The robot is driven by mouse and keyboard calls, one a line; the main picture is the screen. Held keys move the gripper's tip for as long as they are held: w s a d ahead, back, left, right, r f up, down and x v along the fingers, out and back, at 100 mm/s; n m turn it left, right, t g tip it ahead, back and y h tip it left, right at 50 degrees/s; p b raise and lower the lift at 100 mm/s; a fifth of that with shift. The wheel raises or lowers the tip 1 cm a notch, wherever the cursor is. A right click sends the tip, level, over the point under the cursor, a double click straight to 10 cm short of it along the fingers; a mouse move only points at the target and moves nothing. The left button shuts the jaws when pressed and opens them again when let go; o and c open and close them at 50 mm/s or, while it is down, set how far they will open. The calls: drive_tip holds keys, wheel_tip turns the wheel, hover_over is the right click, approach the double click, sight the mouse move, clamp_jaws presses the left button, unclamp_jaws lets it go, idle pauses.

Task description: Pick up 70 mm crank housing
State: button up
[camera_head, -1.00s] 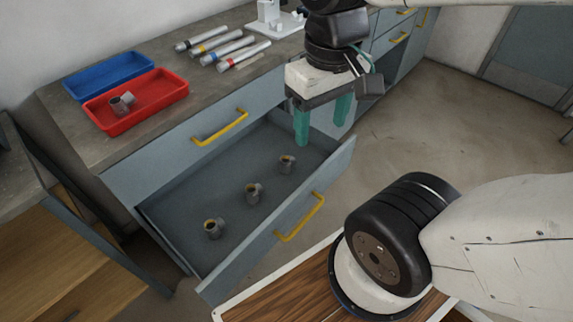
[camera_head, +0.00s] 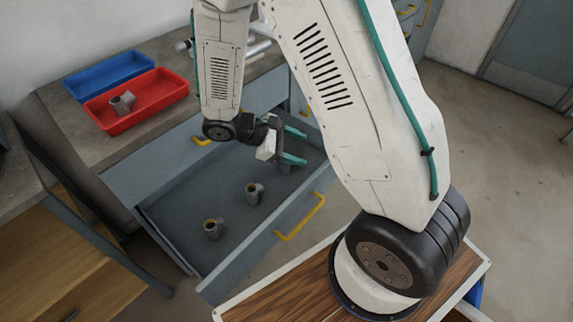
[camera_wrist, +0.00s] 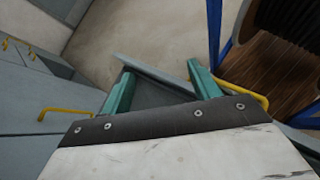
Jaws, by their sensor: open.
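The near-left housing (camera_head: 212,229) and the middle housing (camera_head: 253,193) show fully. Another grey housing (camera_head: 123,102) lies in the red tray (camera_head: 160,96). I cannot tell which is the 70 mm one. My gripper is open, its green fingers spread and pointing right over the far end of the drawer. In the wrist view, my gripper (camera_wrist: 160,85) shows nothing between its fingers.
A blue tray (camera_head: 108,75) stands behind the red one on the counter. The drawer front with its yellow handle (camera_head: 301,217) borders the drawer. Silvery cylinders (camera_head: 258,48) on the counter are partly hidden by my arm. Open floor lies at the right.

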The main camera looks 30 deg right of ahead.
drive_tip(key=w+f+n+t+h, duration=0.1)
drive_tip(key=w+f+n+t, duration=0.1)
drive_tip(key=f, duration=0.4)
drive_tip(key=w+f+n+t+h, duration=0.1)
drive_tip(key=w+f+n+t, duration=0.1)
drive_tip(key=f, duration=0.4)
drive_tip(key=w+d+f+n+t+h, duration=0.1)
drive_tip(key=w+f+n+t, duration=0.1)
drive_tip(key=f+n, duration=0.3)
drive_tip(key=shift+w+f+n+h, duration=0.3)
drive_tip(key=shift+w+f, duration=0.25)
drive_tip(key=shift+w, duration=0.35)
drive_tip(key=w+t, duration=0.1)
drive_tip(key=w+n, duration=0.1)
drive_tip(key=w, duration=0.1)
drive_tip(key=w+a+t, duration=0.1)
drive_tip(key=shift+w+f+n+t, duration=0.2)
drive_tip(key=shift+f+n+t, duration=0.1)
drive_tip(key=shift+f+n, duration=0.1)
drive_tip(key=shift+w+d+y, duration=0.15)
drive_tip(key=shift+d+y, duration=0.05)
drive_tip(key=shift+y, duration=0.2)
drive_tip(key=x, duration=0.7)
drive_tip(key=shift+d, duration=0.2)
drive_tip(key=c, duration=1.2)
